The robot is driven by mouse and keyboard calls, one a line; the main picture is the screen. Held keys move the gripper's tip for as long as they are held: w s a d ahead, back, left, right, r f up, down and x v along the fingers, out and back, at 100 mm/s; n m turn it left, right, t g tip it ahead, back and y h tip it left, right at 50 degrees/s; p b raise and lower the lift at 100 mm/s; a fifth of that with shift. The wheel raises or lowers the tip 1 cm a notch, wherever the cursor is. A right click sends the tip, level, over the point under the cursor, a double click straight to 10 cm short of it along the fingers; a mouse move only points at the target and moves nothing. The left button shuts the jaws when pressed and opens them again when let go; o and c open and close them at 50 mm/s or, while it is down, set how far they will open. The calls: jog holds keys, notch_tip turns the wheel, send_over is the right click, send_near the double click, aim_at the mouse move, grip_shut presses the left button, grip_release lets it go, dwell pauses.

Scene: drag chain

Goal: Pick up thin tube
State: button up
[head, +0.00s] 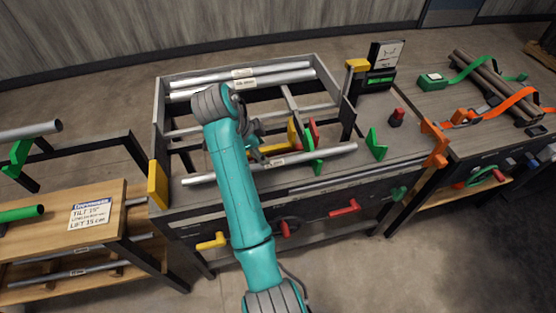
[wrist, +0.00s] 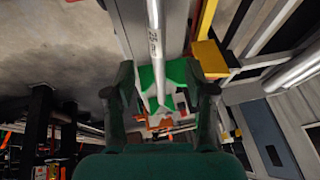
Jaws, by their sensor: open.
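A slim silver tube (head: 325,155) with a small white label lies along the front of the workbench frame, partly hidden behind my teal arm. In the wrist view, a silver tube (wrist: 153,15) with a label that seems to read 25 mm runs down from the top edge, between the two fingers as seen there. I take it to be the thin tube. My gripper (wrist: 164,92) is open, with dark fingers spread on either side of the tube's line and apart from it. In the head view, the gripper is mostly hidden behind my arm.
Two silver tubes (head: 215,76) lie at the back of the frame. Green supports (head: 376,145), a yellow block (head: 158,185) and red handles (head: 345,208) surround the bench. A table with strapped bars (head: 487,75) stands at right, a wooden rack (head: 60,235) at left.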

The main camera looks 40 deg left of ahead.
aim_at(272, 162)
jog(key=shift+x, duration=4.15)
jog(key=shift+s+d, duration=0.15)
jog(key=shift+s, duration=0.05)
grip_shut()
